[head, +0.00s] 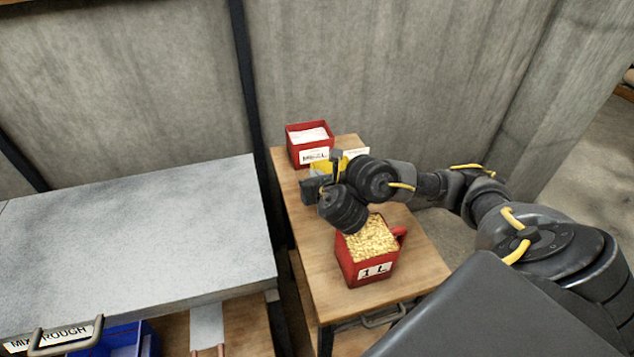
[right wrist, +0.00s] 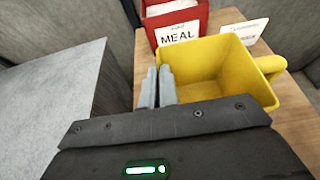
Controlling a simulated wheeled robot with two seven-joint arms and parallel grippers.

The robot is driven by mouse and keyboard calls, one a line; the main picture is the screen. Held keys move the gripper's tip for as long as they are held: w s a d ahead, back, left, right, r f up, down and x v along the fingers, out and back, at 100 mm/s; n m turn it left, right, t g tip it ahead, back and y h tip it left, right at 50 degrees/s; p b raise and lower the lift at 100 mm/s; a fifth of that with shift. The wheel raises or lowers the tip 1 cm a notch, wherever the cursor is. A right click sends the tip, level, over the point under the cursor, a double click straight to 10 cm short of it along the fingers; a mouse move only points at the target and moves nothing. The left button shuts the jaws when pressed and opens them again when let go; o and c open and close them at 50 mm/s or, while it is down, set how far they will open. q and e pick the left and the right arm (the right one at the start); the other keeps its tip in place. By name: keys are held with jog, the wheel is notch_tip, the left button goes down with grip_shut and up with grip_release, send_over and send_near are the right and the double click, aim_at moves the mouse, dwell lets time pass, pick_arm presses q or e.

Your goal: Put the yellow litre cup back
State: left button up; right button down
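The yellow litre cup (right wrist: 225,58) stands upright in the right wrist view, its handle on the right; the inside that shows looks empty. In the head view the yellow cup (head: 320,168) is mostly hidden by my right gripper (head: 336,160), at the far part of the wooden table. In the right wrist view the two grey fingers of my right gripper (right wrist: 157,87) are close together at the cup's left wall, seemingly one on each side of it. My left gripper is not in view.
A red box labelled MEAL (head: 308,143) stands just behind the yellow cup, with a white card (right wrist: 245,31) beside it. A red 1 L cup full of grain (head: 368,254) stands nearer. A grey-topped bench (head: 140,250) is at left; a concrete wall stands behind.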

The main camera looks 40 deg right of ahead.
jog(key=c, duration=1.7)
grip_release()
jog(key=shift+r, duration=0.3)
jog(key=p+v, duration=0.8)
jog(key=v, duration=0.4)
jog(key=shift+a+f, duration=0.1)
jog(key=shift+f, duration=0.1)
